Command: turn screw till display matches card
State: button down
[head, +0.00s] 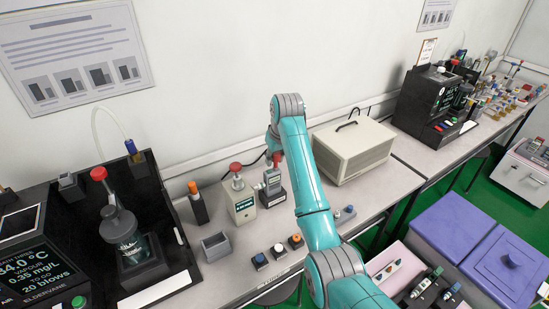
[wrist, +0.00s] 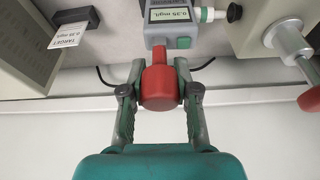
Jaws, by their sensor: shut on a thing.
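The grey handheld tester (wrist: 158,30) shows upside down in the wrist view, its display (wrist: 171,14) reading about 0.35 mg/l. In the head view the tester (head: 272,179) stands in a dark holder. My gripper (wrist: 160,92) is shut on a red-handled tool (wrist: 160,88), a finger on each side, close to the tester's end. Whether its tip is seated in the screw is hidden. It also shows red in the head view (head: 277,158). The target card (wrist: 67,34) lies left in the wrist view; its figure looks like 0.35 or 0.36 mg/L, too small to be sure.
A beige unit with a red knob (head: 237,183) stands just left of the tester, and a beige case (head: 350,152) to the right. An orange-topped black post (head: 197,205) and a grey open box (head: 215,247) are further left. Small knobs line the front edge.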

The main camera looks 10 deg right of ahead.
jog(key=m, duration=0.3)
jog(key=shift+d+h, duration=0.1)
jog(key=shift+h, duration=0.3)
jog(key=m, duration=0.3)
jog(key=shift+h, duration=0.4)
jog(key=c, duration=0.8)
grip_release()
jog(key=shift+d, duration=0.1)
jog(key=shift+r, duration=3.5)
